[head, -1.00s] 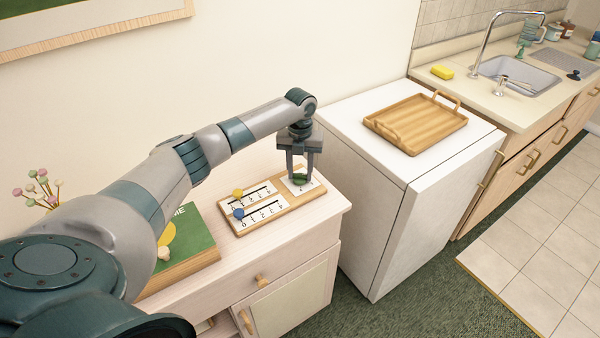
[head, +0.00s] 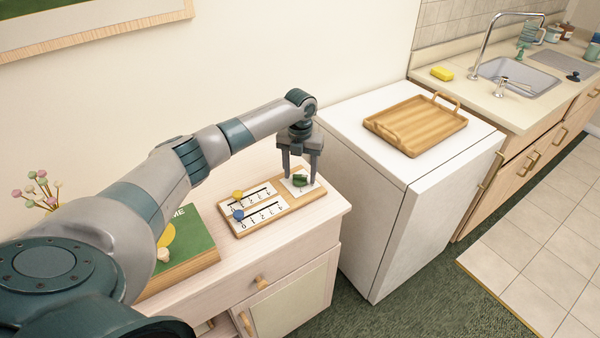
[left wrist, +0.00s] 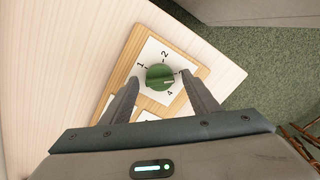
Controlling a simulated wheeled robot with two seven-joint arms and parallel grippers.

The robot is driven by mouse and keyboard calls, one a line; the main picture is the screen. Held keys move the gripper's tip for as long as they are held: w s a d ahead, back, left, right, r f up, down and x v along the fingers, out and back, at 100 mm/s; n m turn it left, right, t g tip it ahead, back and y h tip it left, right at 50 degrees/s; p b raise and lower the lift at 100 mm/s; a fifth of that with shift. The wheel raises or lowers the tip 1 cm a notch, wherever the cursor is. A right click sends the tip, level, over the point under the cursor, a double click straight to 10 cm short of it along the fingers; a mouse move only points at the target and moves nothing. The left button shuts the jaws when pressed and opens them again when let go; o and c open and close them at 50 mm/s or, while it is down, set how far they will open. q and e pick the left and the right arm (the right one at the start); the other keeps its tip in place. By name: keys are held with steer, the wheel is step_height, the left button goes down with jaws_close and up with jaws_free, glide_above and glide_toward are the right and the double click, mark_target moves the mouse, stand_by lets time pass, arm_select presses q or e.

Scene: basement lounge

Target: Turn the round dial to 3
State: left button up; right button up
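The round dial is a green knob (left wrist: 158,77) on a white card at one end of a wooden board (left wrist: 119,70). In the left wrist view, 1, 2 and 4 show around it; the place between 2 and 4 is partly covered by a fingertip. A pale mark on the knob lies toward its right side; its exact reading is hard to tell. The dial also shows in the head view (head: 300,180). My left gripper (head: 301,176) points down with one finger on each side of the knob, open and apart from it. My right gripper is not in view.
On the same board are two slider scales with a yellow knob (head: 238,194) and a blue knob (head: 239,214). A white appliance with a wooden tray (head: 416,122) stands close on the right.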

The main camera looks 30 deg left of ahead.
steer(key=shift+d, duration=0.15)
arm_select(q)
steer(key=shift+r, duration=0.55)
step_height(320, 180, up, 12)
steer(key=b, duration=0.3)
step_height(320, 180, up, 4)
steer(key=b, duration=0.1)
glide_above(300, 175)
steer(key=shift+r, duration=0.15)
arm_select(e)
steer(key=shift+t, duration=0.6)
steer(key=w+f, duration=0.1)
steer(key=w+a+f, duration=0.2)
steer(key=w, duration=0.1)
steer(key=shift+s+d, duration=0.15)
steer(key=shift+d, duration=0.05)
